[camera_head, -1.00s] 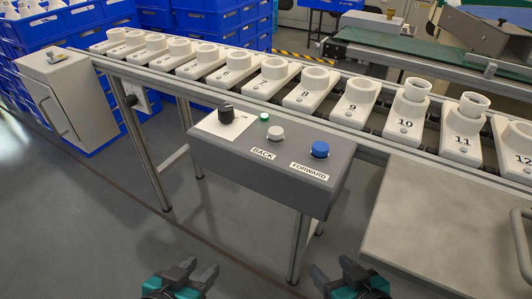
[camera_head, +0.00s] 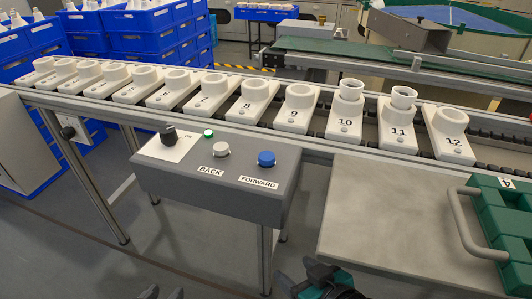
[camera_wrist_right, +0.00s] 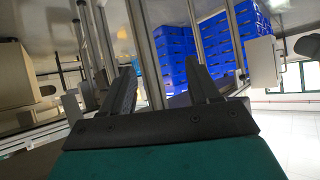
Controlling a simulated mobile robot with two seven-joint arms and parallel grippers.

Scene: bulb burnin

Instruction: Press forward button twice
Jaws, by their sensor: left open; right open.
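The blue FORWARD button (camera_head: 266,159) is on the right of the dark grey control box (camera_head: 215,190), its label in front of it. The white BACK button (camera_head: 221,149) is to its left, with a lit green lamp (camera_head: 208,133) and a black knob (camera_head: 168,134) further left. My right gripper (camera_head: 296,274) is at the bottom edge of the head view, below and in front of the box, apart from the button. In the right wrist view (camera_wrist_right: 165,80) its two fingers stand apart with nothing between them. My left gripper (camera_head: 163,292) barely shows at the bottom edge, its fingertips apart.
A conveyor with numbered white holders runs behind the box; holders 10 (camera_head: 346,113) and 11 (camera_head: 398,120) carry white cups. A grey table (camera_head: 385,220) with a green case (camera_head: 500,215) stands at right. Blue crates (camera_head: 150,35) are stacked behind. Open floor lies in front of the box.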

